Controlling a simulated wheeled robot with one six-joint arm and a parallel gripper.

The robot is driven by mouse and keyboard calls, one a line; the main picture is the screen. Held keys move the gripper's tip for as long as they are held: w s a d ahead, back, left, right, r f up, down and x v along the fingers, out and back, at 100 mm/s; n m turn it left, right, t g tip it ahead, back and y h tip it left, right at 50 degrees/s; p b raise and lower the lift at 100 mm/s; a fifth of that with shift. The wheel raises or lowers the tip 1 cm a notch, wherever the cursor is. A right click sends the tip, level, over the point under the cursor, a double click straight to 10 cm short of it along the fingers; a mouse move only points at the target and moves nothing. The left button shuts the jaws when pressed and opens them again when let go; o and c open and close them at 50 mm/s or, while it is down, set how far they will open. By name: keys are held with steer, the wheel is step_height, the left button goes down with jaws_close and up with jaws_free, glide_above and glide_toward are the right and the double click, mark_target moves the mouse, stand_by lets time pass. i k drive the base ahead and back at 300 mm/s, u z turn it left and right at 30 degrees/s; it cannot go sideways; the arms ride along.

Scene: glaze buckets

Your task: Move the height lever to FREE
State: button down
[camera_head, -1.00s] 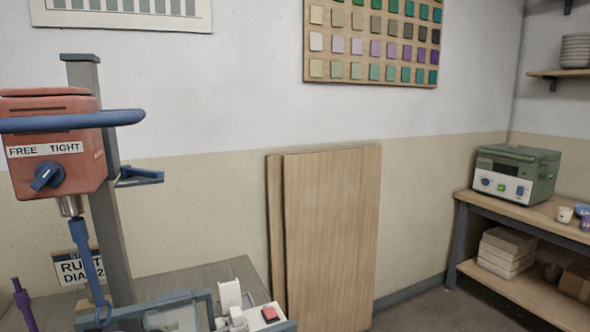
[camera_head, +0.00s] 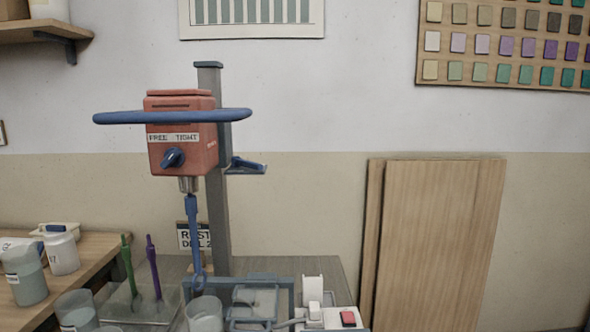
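The height lever is the small dark blue knob (camera_head: 173,158) on the front of the red mixer head (camera_head: 183,142). A label (camera_head: 173,137) above it reads FREE on the left and TIGHT on the right. The knob's pointed end is tilted up to the right, toward the TIGHT side. The head sits on a grey upright column (camera_head: 217,200), with a blue bar handle (camera_head: 172,117) across it. A blue stirring shaft (camera_head: 193,225) hangs below the head. My gripper does not show in the view.
Clear buckets (camera_head: 205,313) and green and purple stirrers (camera_head: 153,262) stand low at the left. A white unit with a red switch (camera_head: 347,318) sits at the lower right. Wooden boards (camera_head: 440,240) lean on the wall. The air before the mixer head is clear.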

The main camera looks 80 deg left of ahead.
mark_target(236, 161)
steer(key=k, duration=1.1)
steer(key=u, duration=1.6)
steer(key=i, duration=0.5)
steer(key=z, duration=0.05)
